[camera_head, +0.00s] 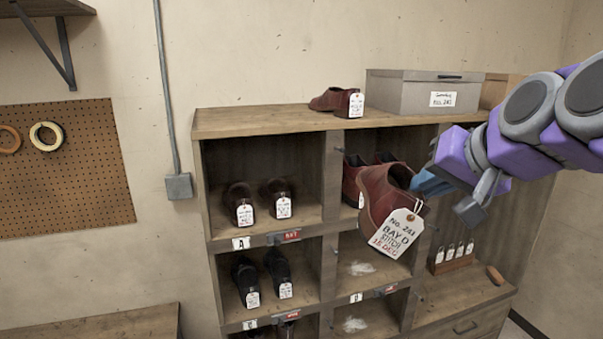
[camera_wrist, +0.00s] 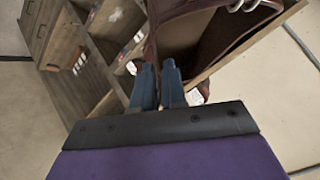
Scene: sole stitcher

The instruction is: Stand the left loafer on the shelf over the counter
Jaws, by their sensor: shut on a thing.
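My gripper (camera_head: 428,183) is shut on the upper edge of a reddish-brown boot-like shoe (camera_head: 385,203), held in front of the cubby unit. A large white tag (camera_head: 397,233) reading "No. 241, BAY D" hangs from it. In the wrist view the blue fingers (camera_wrist: 160,78) are close together at the shoe's edge, and the shoe (camera_wrist: 190,42) fills the upper middle. A dark red low shoe, loafer-like (camera_head: 335,100), with a white tag, sits on top of the unit. A wooden wall shelf (camera_head: 45,9) is at the upper left, above a wooden counter (camera_head: 100,326).
The cubby unit (camera_head: 262,121) holds tagged dark shoes at left; more red footwear (camera_head: 352,178) is partly hidden behind the held shoe. A grey box (camera_head: 420,92) stands on top at right. A pegboard (camera_head: 65,170) and conduit (camera_head: 168,90) are on the left wall.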

